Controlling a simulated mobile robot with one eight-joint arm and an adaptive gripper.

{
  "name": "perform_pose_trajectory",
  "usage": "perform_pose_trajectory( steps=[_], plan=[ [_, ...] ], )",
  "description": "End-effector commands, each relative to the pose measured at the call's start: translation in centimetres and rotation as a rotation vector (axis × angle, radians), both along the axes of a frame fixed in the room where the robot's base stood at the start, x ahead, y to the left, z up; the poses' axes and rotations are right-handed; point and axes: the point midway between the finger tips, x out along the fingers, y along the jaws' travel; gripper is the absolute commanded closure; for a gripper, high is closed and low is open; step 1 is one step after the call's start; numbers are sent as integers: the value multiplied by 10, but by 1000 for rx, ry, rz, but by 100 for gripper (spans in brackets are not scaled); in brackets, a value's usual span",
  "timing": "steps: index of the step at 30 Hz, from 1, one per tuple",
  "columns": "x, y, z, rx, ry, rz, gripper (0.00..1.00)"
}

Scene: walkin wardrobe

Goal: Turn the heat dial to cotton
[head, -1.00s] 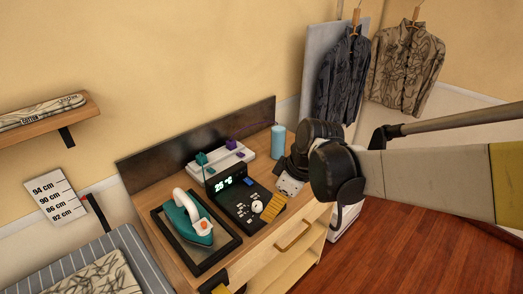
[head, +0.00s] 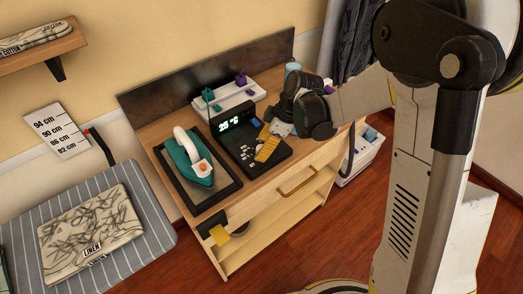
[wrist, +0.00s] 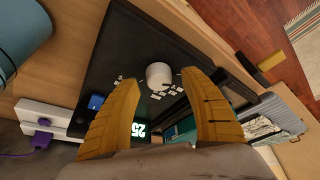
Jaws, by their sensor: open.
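The black control panel (head: 236,146) lies on the wooden cabinet, with a lit green display (head: 229,123) reading about 25 °C. In the wrist view the round white dial (wrist: 159,75) sits on the panel (wrist: 128,42), with small white labels beside it that are too small to read. My gripper (wrist: 160,76) is open, and its two yellow fingers appear on either side of the dial with gaps. I cannot tell whether they reach down to its height. In the head view my gripper (head: 262,154) is over the panel's right part and the dial is hidden behind it.
A teal iron (head: 194,162) rests on a black tray left of the panel. The striped ironing board (head: 150,222) with folded cloth is at left.

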Motion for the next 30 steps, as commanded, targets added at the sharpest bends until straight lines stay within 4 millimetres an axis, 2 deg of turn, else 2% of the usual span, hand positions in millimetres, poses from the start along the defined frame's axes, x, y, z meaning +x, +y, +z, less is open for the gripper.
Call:
perform_pose_trajectory(
  steps=[3, 12, 17, 18, 30],
  plan=[
    [0, 3, -8, 0, 0, 0, 47],
    [1, 4, -9, 0, -1, 0, 48],
    [1, 4, -9, 0, -1, 0, 97],
    [1, 4, -9, 0, -1, 0, 100],
    [0, 4, -9, 0, -1, -30, 100]
  ],
)
